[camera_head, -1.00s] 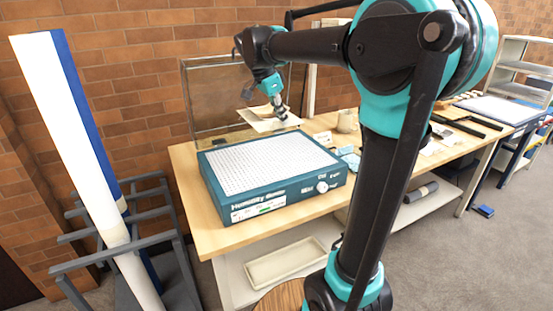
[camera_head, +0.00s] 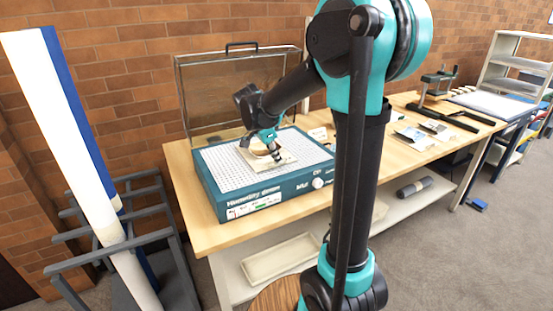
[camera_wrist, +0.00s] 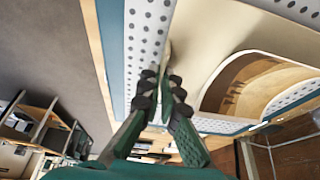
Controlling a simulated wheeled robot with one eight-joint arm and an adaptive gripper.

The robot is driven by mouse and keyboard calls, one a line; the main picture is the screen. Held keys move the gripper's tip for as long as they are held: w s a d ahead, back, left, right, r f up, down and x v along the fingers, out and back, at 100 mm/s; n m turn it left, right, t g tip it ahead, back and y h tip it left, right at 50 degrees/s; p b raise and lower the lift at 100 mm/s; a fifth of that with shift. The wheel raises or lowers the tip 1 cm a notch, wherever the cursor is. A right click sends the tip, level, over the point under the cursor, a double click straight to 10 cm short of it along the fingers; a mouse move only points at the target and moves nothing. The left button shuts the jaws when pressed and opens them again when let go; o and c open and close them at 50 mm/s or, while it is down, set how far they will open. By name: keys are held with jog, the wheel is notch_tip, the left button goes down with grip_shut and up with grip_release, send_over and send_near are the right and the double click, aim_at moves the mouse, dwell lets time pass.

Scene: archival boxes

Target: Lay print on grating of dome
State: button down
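The print (camera_head: 286,159) is a cream sheet with a rounded brown picture. In the head view it lies flat over the grating (camera_head: 222,170), the white perforated top of the teal humidity dome base (camera_head: 262,198). I cannot tell whether it touches the grating or hovers just above. My gripper (camera_head: 277,158) is at the print's right side. In the wrist view my gripper (camera_wrist: 164,85) has its dark fingertips close together at the edge of the print (camera_wrist: 205,35), apparently pinching it. The dome's clear lid (camera_head: 215,90) stands open behind the base.
The wooden table (camera_head: 180,160) holds small papers (camera_head: 412,136) and a clamp-like stand (camera_head: 438,85) to the right. A rack (camera_head: 110,235) with tall white and blue rolls (camera_head: 70,140) stands at the left. A tray (camera_head: 280,258) lies on the lower shelf.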

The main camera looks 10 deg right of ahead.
jog(key=shift+f, duration=0.15)
jog(key=c, duration=1.7)
grip_release()
jog(key=v, duration=1.2)
jog(key=shift+d, duration=0.1)
